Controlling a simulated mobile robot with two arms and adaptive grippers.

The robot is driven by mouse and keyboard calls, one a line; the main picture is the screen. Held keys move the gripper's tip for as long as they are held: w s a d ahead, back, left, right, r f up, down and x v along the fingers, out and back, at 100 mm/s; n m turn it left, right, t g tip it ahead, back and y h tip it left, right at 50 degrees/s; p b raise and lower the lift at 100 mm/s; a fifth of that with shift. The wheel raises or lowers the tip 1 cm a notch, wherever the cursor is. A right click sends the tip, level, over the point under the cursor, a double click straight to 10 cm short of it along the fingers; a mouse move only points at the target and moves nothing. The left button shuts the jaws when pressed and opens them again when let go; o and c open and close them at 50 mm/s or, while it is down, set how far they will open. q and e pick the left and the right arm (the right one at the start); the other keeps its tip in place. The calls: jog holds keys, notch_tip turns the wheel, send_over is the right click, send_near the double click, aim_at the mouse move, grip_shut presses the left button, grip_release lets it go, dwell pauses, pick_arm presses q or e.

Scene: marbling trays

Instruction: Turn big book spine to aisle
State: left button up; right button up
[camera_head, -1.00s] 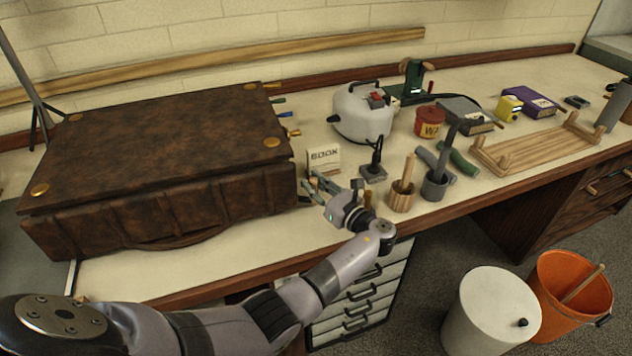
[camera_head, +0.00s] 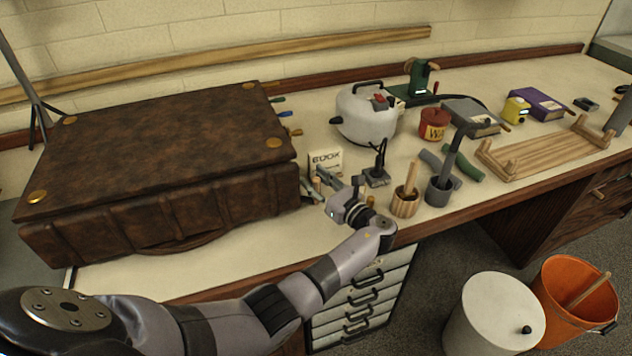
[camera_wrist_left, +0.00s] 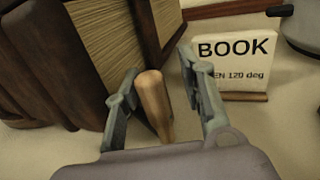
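The big book (camera_head: 165,135) is dark brown with brass corner studs and lies flat on the bench at the left. Its ribbed side, which looks like the spine (camera_head: 165,213), faces the front edge of the bench. In the left wrist view its page edges (camera_wrist_left: 92,42) show at upper left. My left gripper (camera_head: 318,184) is beside the book's front right corner, apart from it. In the left wrist view its fingers (camera_wrist_left: 160,95) stand apart on either side of an upright wooden handle (camera_wrist_left: 155,100); a gap shows at the right finger. My right gripper is out of view.
A white BOOK sign (camera_head: 326,162) stands just behind the left gripper. A white pot (camera_head: 366,115), a wooden mortar (camera_head: 404,203) and a grey mug (camera_head: 437,192) stand to the right. A bare strip of bench (camera_head: 245,245) lies before the book.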

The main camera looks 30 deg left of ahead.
pick_arm(q)
jog(key=shift+s+d, duration=0.15)
jog(key=shift+d, duration=0.1)
jog(key=v, duration=1.2)
jog(key=shift+s, duration=0.1)
